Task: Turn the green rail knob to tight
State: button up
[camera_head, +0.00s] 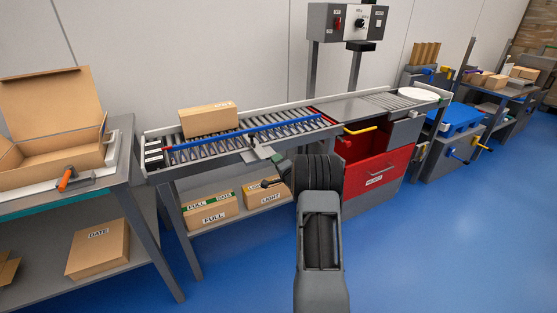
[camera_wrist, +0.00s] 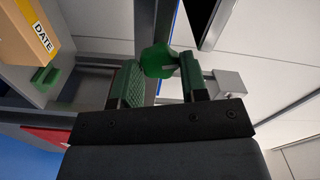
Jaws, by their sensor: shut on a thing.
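The green rail knob (camera_wrist: 157,60) shows in the wrist view between the two green-padded fingers of my gripper (camera_wrist: 159,76). The gripper is shut on it. The knob sits against a grey metal bar. I cannot read its setting or see a tight mark. In the head view my gripper (camera_head: 271,183) is small and dark, at the front side of the roller conveyor (camera_head: 290,131), below the blue rail (camera_head: 245,133). I cannot make out the knob in the head view.
A carton (camera_head: 208,120) lies on the conveyor behind the blue rail. Labelled cartons (camera_head: 211,210) stand on the shelf below. A red drawer cabinet (camera_head: 378,170) is right of my arm. A table with an open box (camera_head: 55,115) is at left. Blue floor is clear in front.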

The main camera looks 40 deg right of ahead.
jog(key=shift+m+p, duration=0.7)
jog(key=shift+m, duration=1.2)
jog(key=o, duration=0.9)
jog(key=s, duration=0.4)
jog(key=s+a, duration=0.1)
jog(key=s, duration=0.4)
jog(key=s+a, duration=0.1)
jog(key=s, duration=0.3)
jog(key=shift+s+p, duration=0.4)
